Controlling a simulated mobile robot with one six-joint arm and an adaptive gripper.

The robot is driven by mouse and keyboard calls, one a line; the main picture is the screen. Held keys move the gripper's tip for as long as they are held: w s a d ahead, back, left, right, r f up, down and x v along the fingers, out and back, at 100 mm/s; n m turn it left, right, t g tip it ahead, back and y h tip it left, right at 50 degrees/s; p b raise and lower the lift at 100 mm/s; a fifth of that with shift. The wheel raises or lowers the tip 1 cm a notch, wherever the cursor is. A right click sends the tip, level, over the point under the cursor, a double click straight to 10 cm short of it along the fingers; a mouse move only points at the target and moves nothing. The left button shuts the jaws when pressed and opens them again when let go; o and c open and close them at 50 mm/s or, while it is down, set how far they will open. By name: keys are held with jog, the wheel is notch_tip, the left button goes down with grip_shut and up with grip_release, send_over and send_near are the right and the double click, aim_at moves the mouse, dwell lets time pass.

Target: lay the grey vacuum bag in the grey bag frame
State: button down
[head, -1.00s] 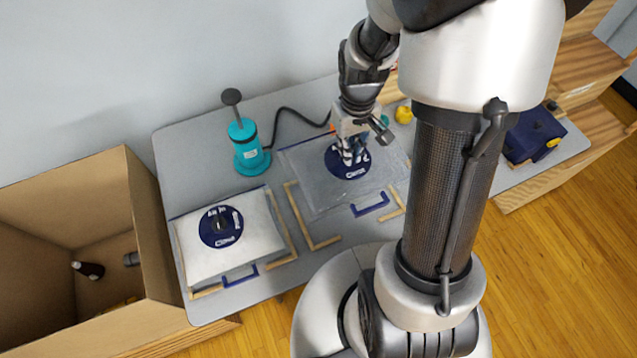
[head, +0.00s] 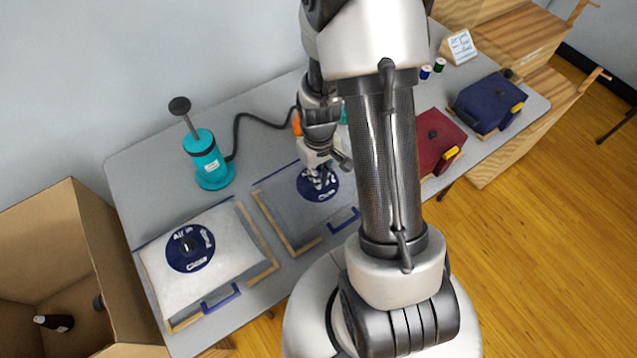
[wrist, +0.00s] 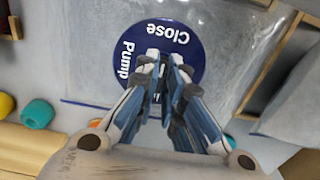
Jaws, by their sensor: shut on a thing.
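The grey vacuum bag (head: 285,207) is a flat, see-through sheet with a round dark blue label (head: 306,188). My gripper (head: 322,183) points down and is shut at the middle of that label. The wrist view shows the fingertips (wrist: 163,68) there, hiding part of the label, with the grey bag (wrist: 95,35) around it. The grey bag frame (head: 273,225) has light wooden corner pieces and a blue front handle (head: 345,219). The bag lies over or just above the area inside these pieces; I cannot tell whether it touches the table. My arm hides the frame's right side.
A white bag (head: 215,232) lies in another wooden frame on the left. A teal pump (head: 207,160) with a black hose stands behind. An open cardboard box (head: 105,275) stands at far left.

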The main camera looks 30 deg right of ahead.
aim_at(322, 192)
jog(key=shift+f+b, duration=0.55)
jog(key=shift+f, duration=1.25)
jog(key=shift+f, duration=0.15)
jog(key=c, duration=1.7)
grip_release()
